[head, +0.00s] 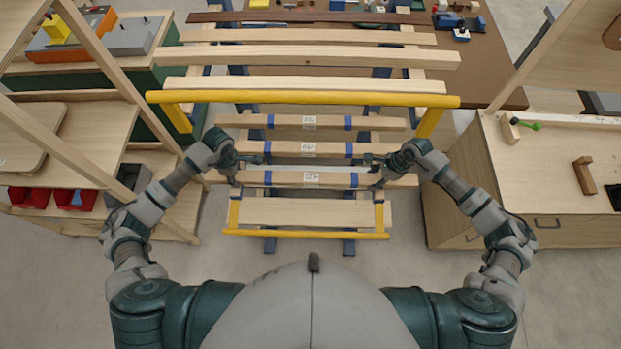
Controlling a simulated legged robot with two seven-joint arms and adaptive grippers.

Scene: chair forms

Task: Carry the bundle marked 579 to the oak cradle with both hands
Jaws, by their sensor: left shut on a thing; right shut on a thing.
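Several pale wooden bundles with blue bands and white labels lie crosswise in front of me. The nearest banded bundle (330,179) has a label too small to read with certainty, so I cannot confirm 579. My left gripper (238,168) is shut at its left part, and my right gripper (374,168) is shut at its right part. The jaws partly hide the wood there. I cannot tell whether the bundle is lifted off its support. Two more banded bundles, the middle one (280,148) and the far one (280,121), lie beyond it. I cannot identify the oak cradle for certain.
A yellow rail (300,97) crosses beyond the bundles, with long boards (310,55) behind it. A lower yellow rail (305,235) lies nearer me. Wooden shelving (75,140) stands left, and a wooden cabinet (540,160) with a green-tipped tool stands right. Grey floor is open beside me.

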